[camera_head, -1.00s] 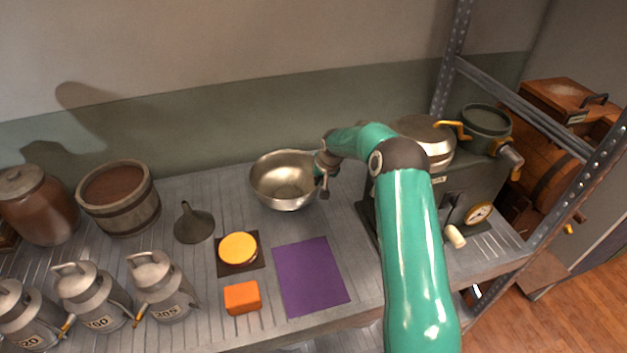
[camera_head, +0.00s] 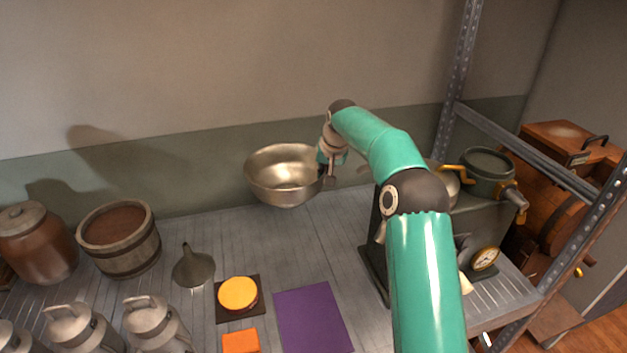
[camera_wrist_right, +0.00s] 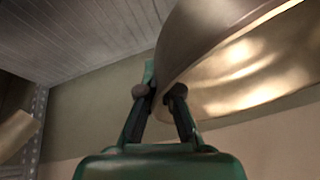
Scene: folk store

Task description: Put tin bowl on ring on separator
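The tin bowl (camera_head: 283,178), a wide silvery bowl, is held upright in the air above the back of the shelf. My right gripper (camera_head: 328,176) is shut on its right rim. In the right wrist view, the fingers (camera_wrist_right: 160,95) pinch the edge of the bowl (camera_wrist_right: 245,65). The separator seems to be the dark green machine (camera_head: 478,222) at the right, with a round dial. A green round vessel with an open rim (camera_head: 488,165) and yellow handle stands on it. My arm hides much of the machine's left part and top; I cannot identify the ring for certain. My left gripper is out of view.
A wooden tub (camera_head: 118,240), brown jar (camera_head: 38,243), funnel (camera_head: 193,267) and several milk cans stand at left. A purple mat (camera_head: 313,318), an orange block (camera_head: 240,341) and a yellow disc (camera_head: 238,292) lie in front. A metal rack post (camera_head: 458,60) rises behind the machine.

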